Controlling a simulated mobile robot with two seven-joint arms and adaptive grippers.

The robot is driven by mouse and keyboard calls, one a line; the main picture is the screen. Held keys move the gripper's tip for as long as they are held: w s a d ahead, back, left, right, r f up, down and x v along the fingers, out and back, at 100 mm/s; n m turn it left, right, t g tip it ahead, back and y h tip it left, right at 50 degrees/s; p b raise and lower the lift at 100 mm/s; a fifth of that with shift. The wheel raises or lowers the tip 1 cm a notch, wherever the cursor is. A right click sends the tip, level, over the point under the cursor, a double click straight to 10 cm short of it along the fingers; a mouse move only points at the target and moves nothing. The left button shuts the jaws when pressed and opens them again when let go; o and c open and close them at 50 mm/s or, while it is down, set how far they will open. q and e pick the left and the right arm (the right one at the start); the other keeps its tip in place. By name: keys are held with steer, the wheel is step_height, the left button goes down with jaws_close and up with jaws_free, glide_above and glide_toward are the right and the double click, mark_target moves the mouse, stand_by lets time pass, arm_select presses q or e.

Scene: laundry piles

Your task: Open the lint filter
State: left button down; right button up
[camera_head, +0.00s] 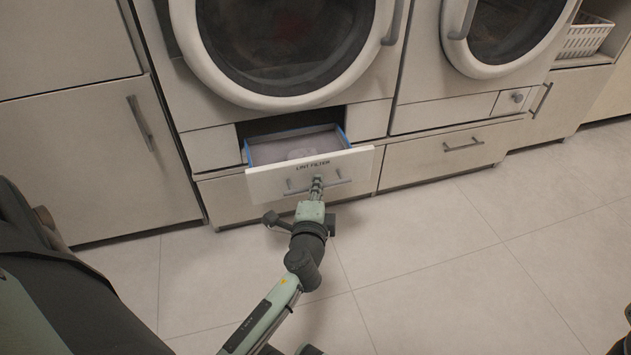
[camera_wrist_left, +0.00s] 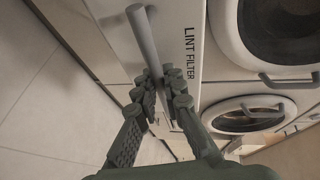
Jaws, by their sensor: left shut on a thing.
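The lint filter drawer (camera_head: 262,180) is pulled out from under the left machine. Its white front carries the words LINT FILTER, and its blue-edged inside with greyish lint shows in the head view. The drawer's bar handle (camera_head: 338,185) runs across the front. My left gripper (camera_head: 317,184) is at this handle. In the left wrist view the gripper's fingers (camera_wrist_left: 165,88) are closed around the grey handle (camera_wrist_left: 144,38), beside the lettered drawer front (camera_wrist_left: 178,32). My right gripper does not show.
Two front-loading machines stand side by side, the left one (camera_head: 181,93) above the drawer. Closed drawers and a cabinet (camera_head: 95,190) with bar handles flank it. A white basket (camera_head: 583,38) sits at the upper right. The tiled floor (camera_head: 450,270) in front is clear.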

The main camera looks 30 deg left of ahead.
arm_select(q)
steer(key=c, duration=1.6)
jaws_free()
steer(key=v, duration=0.7)
steer(key=shift+s, duration=0.3)
steer(key=shift+d, duration=0.15)
